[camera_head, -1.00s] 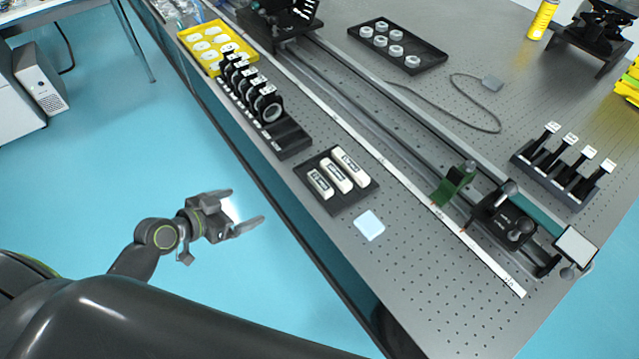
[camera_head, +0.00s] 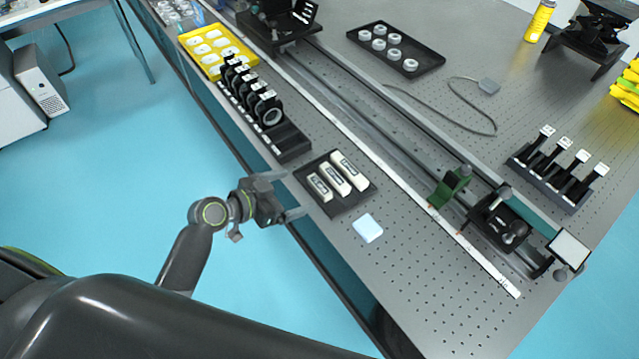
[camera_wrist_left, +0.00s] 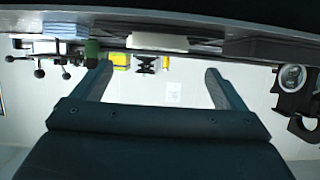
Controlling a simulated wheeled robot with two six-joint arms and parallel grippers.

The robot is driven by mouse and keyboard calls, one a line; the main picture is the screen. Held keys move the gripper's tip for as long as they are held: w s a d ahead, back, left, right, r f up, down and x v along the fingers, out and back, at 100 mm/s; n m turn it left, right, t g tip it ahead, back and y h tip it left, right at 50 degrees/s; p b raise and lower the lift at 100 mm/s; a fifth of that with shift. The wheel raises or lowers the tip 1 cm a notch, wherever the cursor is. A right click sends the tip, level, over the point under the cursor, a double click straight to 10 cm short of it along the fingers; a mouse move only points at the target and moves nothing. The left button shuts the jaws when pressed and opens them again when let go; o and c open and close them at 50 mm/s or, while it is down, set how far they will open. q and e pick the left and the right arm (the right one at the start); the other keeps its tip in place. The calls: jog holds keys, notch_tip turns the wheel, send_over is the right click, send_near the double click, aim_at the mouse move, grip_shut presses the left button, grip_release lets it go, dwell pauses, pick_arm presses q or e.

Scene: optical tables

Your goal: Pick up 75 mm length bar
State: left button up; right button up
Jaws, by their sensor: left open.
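Three white bars with dark labels lie side by side in a black tray (camera_head: 345,205): a left bar (camera_head: 319,187), a middle bar (camera_head: 335,180) and a right bar (camera_head: 349,170). The labels are too small to read, so I cannot tell which is the 75 mm one; the left bar looks shortest. My left gripper (camera_head: 293,194) is open and empty, just left of the tray by the table's edge. In the left wrist view its two fingers (camera_wrist_left: 160,85) are spread, with a white bar (camera_wrist_left: 157,42) beyond them. My right gripper is not in view.
A black rack of lens mounts (camera_head: 290,140) stands behind the tray. A pale blue block (camera_head: 368,228) lies in front of it. A long rail with a white scale (camera_head: 400,183) runs to the tray's right. Open floor (camera_head: 110,200) lies left of the table.

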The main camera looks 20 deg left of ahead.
aim_at(318, 185)
pick_arm(q)
jog(key=p+x, duration=0.1)
jog(key=x, duration=0.2)
jog(key=shift+w+d, duration=0.1)
jog(key=shift+d, duration=0.05)
jog(key=shift+f+p+x, duration=0.15)
jog(key=shift+p+x, duration=0.1)
jog(key=shift+x, duration=0.8)
jog(key=shift+f+p+x, duration=0.15)
jog(key=shift+p+x, duration=0.05)
jog(key=shift+x, duration=0.8)
jog(key=shift+c, duration=0.3)
jog(key=c, duration=1.1)
